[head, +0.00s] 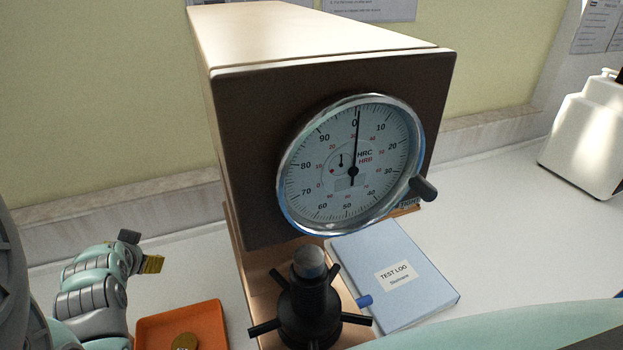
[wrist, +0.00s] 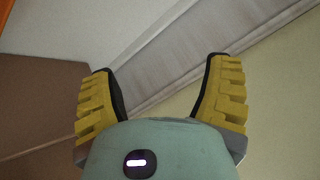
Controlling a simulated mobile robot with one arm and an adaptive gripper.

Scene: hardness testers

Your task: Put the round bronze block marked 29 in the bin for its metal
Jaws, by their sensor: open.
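A round bronze-coloured block (head: 184,342) lies in an orange tray (head: 208,312) at the bottom of the head view, cut off by the lower edge. Its mark is too small to read. My gripper (head: 141,251) is at the left of the head view, above and to the left of the tray, apart from the block. In the wrist view my gripper (wrist: 160,68) has its yellow fingers spread with nothing between them, facing the wall and ledge. No metal bins can be made out in either view.
A large hardness tester (head: 240,140) with a round dial (head: 340,190) fills the middle, its black spindle (head: 310,310) below. A blue test log (head: 420,290) lies to its right. A white bottle (head: 590,135) stands at far right. The white bench between them is clear.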

